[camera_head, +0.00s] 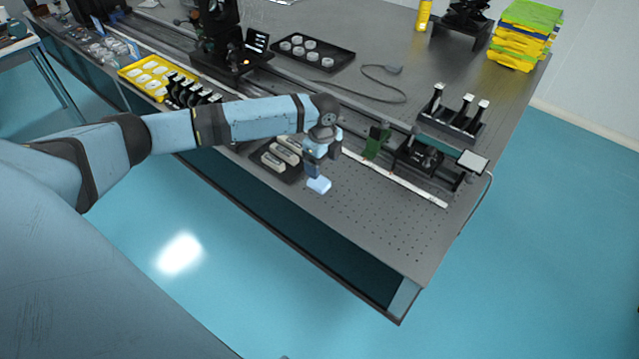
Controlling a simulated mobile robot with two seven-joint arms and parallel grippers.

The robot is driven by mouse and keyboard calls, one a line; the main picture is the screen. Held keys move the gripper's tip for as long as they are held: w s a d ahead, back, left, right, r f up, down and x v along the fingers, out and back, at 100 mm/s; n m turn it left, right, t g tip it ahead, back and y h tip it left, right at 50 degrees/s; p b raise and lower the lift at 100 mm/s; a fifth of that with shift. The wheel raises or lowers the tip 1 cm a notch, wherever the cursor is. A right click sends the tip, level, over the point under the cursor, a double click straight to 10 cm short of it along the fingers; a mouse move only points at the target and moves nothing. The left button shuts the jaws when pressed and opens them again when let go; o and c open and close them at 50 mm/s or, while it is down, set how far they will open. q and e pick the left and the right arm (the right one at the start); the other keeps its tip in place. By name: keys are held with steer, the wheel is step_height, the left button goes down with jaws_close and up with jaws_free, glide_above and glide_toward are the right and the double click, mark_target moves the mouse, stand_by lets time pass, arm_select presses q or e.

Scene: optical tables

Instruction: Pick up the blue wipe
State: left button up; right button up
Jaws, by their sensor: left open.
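The blue wipe (319,185) is a small, pale blue, flat piece on the perforated table top, near the table's front edge. My left gripper (313,175) is just above and behind it, pointing down, with its jaws open. The fingers are small in the picture and partly hide the wipe's far side. I cannot tell whether they touch it. My right gripper is not in view.
A dark tray with pale bars (268,164) lies close to the left of my left gripper. A green upright plate (377,141) and black optical mounts (420,155) stand to the right. A white-edged rail runs behind the wipe. The perforated surface (385,220) to its right is clear.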

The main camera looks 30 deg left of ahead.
mark_target(320, 182)
arm_select(q)
steer(key=shift+s+a+f, duration=0.1)
steer(key=shift+s+f, duration=0.05)
steer(key=shift+f, duration=1.6)
steer(key=shift+s+a+f, duration=0.1)
steer(key=shift+f, duration=1.6)
steer(key=c, duration=1)
